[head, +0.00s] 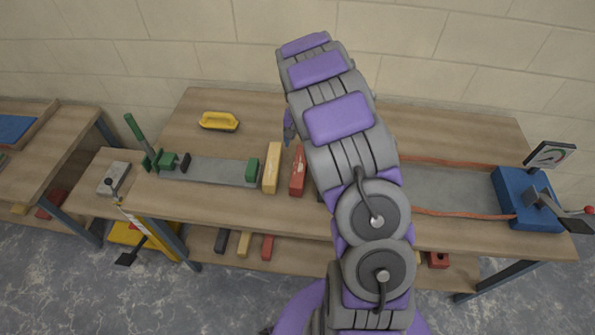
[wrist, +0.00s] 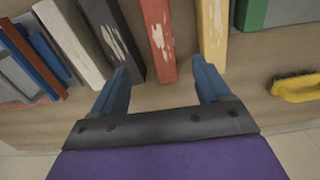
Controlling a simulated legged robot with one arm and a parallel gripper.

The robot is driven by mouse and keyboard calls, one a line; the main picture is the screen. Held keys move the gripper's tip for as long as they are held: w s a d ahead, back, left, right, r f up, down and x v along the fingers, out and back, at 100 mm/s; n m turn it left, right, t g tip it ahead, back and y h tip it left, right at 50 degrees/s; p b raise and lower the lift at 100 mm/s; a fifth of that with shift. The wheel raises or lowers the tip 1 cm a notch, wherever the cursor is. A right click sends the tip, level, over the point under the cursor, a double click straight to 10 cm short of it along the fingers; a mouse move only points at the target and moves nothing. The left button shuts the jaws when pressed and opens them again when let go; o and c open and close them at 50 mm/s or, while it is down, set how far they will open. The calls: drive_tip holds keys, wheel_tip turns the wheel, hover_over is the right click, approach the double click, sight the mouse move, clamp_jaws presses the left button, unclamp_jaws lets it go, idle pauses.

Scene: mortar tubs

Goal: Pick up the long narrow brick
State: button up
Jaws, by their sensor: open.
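Several long bricks lie side by side on the bench. A red brick with pale worn patches (head: 298,170) lies beside a yellow brick (head: 272,167); I cannot tell which brick is the long narrow one. In the wrist view the red brick (wrist: 158,40) lies ahead of my open gripper (wrist: 162,78), between the lines of its two blue fingers. The yellow brick (wrist: 213,35) is to its right, and a black brick (wrist: 113,38) and a white brick (wrist: 70,42) are to its left. My gripper is empty. In the head view my arm hides most of it.
A green clamp (head: 166,160) on a grey plate (head: 210,170) stands left of the bricks. A yellow-handled brush (head: 218,121) lies behind. A blue block with a gauge (head: 525,200) and orange cords (head: 460,213) are at right. More bricks lie on the lower shelf (head: 300,258).

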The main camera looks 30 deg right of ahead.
drive_tip(key=b, duration=0.1)
hover_over(300, 165)
drive_tip(key=d, duration=0.1)
drive_tip(key=f, duration=0.5)
drive_tip(key=shift+s+d+f, duration=0.15)
drive_tip(key=shift+s+f, duration=0.05)
drive_tip(key=shift+f, duration=0.2)
drive_tip(key=f, duration=0.2)
drive_tip(key=shift+a+f, duration=0.3)
drive_tip(key=shift+a, duration=0.1)
drive_tip(key=shift+a+f+b, duration=0.35)
drive_tip(key=shift+a, duration=0.1)
drive_tip(key=shift+w+a+f, duration=0.1)
drive_tip(key=shift+f, duration=0.15)
drive_tip(key=f, duration=0.2)
drive_tip(key=d+f+b, duration=0.1)
drive_tip(key=f, duration=0.1)
drive_tip(key=shift+w+f, duration=0.2)
drive_tip(key=shift+f, duration=0.1)
drive_tip(key=shift+a+r, duration=0.15)
drive_tip(key=shift+a, duration=0.1)
drive_tip(key=shift+c, duration=0.3)
drive_tip(key=shift+a, duration=0.25)
drive_tip(key=c, duration=0.3)
drive_tip(key=shift+d, duration=0.3)
drive_tip(key=c, duration=0.6)
clamp_jaws()
